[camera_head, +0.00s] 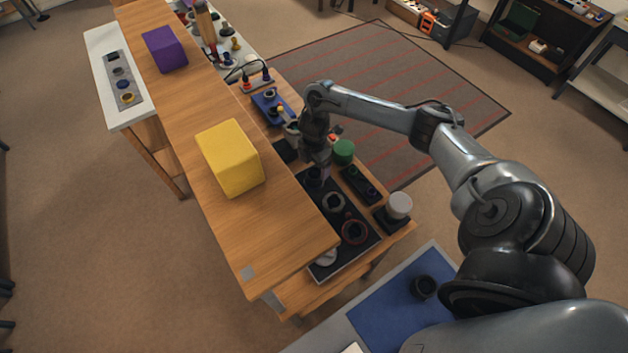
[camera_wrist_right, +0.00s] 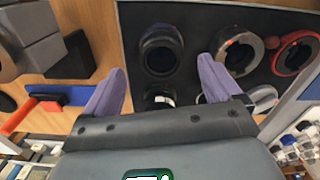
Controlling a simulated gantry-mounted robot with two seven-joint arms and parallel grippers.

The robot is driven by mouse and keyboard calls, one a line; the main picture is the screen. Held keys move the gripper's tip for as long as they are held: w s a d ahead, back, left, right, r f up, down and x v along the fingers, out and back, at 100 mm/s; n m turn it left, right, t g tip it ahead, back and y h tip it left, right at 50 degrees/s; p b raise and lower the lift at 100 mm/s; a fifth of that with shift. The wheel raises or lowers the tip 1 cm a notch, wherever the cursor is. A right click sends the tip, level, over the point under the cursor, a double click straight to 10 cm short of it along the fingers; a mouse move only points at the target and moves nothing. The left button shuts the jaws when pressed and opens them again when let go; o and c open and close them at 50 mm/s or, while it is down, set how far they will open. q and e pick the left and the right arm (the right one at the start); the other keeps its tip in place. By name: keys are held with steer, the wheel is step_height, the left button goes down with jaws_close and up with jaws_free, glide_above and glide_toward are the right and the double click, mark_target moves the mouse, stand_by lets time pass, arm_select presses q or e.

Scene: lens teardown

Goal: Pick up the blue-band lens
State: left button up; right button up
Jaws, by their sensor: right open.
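A black round lens part (camera_wrist_right: 161,50) sits on the dark tray (camera_head: 368,246), between and just past my right fingertips in the wrist view. In the head view my right gripper (camera_head: 321,172) is over the tray's far end, partly covering this part. The wrist view shows the right gripper (camera_wrist_right: 162,66) open and empty. Beside the black part are a silver-rimmed ring (camera_wrist_right: 240,52) and a red-rimmed ring (camera_wrist_right: 296,51). A small part with a pale rim (camera_wrist_right: 160,98) lies partly behind the gripper. My left gripper is out of view.
A raised wooden shelf with a yellow block (camera_head: 229,158) and a purple block (camera_head: 164,49) runs along the bench. A green cylinder (camera_head: 343,151) and a white-topped cylinder (camera_head: 398,206) stand right of the tray. A blue mat (camera_head: 385,311) holds a black ring (camera_head: 424,287).

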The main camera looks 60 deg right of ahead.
mark_target(314, 173)
steer(key=shift+a+f+b, duration=0.15)
steer(key=shift+f+b, duration=0.15)
steer(key=shift+f, duration=2.3)
steer(key=c, duration=1.3)
steer(key=shift+r, duration=0.1)
